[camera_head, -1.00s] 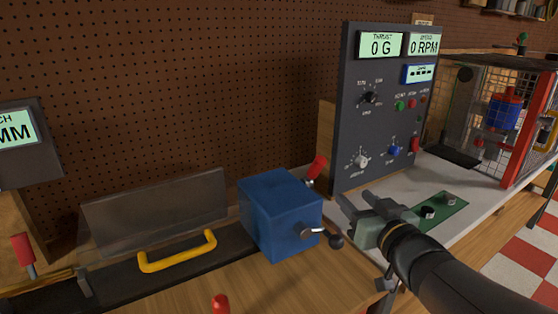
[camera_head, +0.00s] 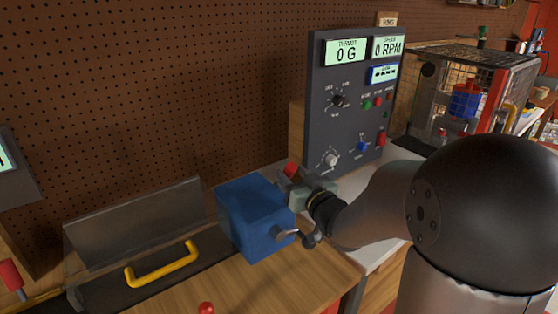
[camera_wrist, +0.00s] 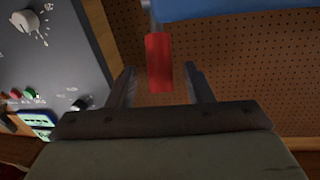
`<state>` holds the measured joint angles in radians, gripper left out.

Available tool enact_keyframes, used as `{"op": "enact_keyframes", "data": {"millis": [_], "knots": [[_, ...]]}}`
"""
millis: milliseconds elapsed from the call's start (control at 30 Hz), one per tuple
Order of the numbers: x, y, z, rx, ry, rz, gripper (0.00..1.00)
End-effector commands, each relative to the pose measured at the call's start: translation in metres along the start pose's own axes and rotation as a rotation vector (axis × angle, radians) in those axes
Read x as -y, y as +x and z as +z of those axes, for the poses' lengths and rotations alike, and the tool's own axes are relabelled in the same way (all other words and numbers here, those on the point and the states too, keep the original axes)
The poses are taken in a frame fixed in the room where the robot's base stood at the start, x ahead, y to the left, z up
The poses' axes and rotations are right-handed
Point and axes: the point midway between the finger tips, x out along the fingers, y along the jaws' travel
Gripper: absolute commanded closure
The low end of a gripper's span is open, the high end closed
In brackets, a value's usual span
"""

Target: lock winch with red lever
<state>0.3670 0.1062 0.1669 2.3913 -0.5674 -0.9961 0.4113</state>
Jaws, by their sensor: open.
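The winch is a blue box (camera_head: 251,214) on the bench in the head view, with a crank handle (camera_head: 300,237) on its front right. The red lever (camera_head: 291,170) sticks up behind the box's right side, partly hidden by my gripper. In the wrist view the red lever grip (camera_wrist: 158,62) hangs on a grey rod below the blue box edge (camera_wrist: 215,8). My gripper (camera_wrist: 158,88) is open, and the lever's end lies between its two fingers with a gap on each side. My gripper also shows in the head view (camera_head: 292,184), right beside the lever.
A dark control panel (camera_head: 350,105) stands close behind my gripper. A clear guard with a yellow handle (camera_head: 162,265) lies left of the winch. A red knob (camera_head: 206,308) is at the front, and a mesh cage (camera_head: 425,90) stands at the right.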

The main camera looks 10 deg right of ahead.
Motion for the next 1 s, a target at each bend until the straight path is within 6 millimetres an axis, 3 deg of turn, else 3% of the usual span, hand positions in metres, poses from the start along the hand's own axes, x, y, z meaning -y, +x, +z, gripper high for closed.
{"op": "enact_keyframes", "data": {"millis": [100,233,633,667,800,833,1000], "knots": [[0.001,0.021,-0.001,0.0,0.001,-0.002,0.53],[0.0,0.036,-0.001,0.001,0.0,-0.001,0.53],[0.0,0.044,0.0,0.0,0.0,0.0,0.53],[0.0,0.044,0.0,0.0,0.0,0.0,0.56],[0.0,0.044,0.0,0.0,0.0,0.0,0.95],[0.0,0.044,0.0,0.0,0.0,0.0,1.0],[0.002,0.044,-0.001,0.003,-0.001,-0.002,1.0]]}}
